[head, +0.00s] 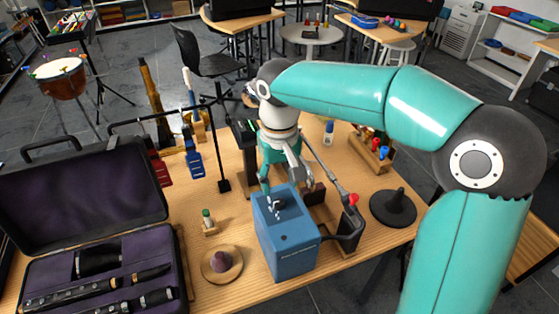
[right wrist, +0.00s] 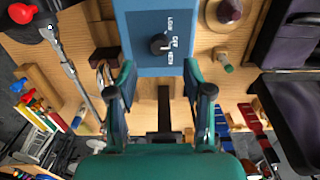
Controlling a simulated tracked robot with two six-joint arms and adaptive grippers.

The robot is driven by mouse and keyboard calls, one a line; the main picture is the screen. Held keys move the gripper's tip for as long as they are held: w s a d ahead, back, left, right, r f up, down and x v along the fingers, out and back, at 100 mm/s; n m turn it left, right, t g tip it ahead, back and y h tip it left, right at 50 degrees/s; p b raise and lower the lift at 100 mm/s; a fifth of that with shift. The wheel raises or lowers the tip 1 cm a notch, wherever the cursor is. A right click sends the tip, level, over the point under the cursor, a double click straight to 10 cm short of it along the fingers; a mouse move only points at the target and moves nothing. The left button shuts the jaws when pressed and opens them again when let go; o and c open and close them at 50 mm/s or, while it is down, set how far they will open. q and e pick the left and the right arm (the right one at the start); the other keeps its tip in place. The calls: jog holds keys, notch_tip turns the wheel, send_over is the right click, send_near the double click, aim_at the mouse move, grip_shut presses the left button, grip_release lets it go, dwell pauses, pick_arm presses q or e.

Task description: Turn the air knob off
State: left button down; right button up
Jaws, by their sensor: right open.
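A blue box (head: 290,243) stands on the wooden table, with a small dark knob (head: 281,202) on its top face. In the right wrist view the knob (right wrist: 159,43) sits beside white labels that seem to read LOW, OFF and HIGH. I cannot tell which label it points to. My right gripper (head: 284,181) hangs over the box's far edge, open and empty. In the right wrist view its fingers (right wrist: 160,76) are spread on either side, with the knob beyond the tips and roughly centred between them. My left gripper is not in view.
A red-tipped grey rod (head: 345,195) runs close beside the box. A purple-topped piece on a wooden disc (head: 222,264) and an open instrument case (head: 90,200) are to the left.

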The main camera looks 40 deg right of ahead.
aim_at(279, 201)
notch_tip(279, 201, up, 6)
dwell(0.5)
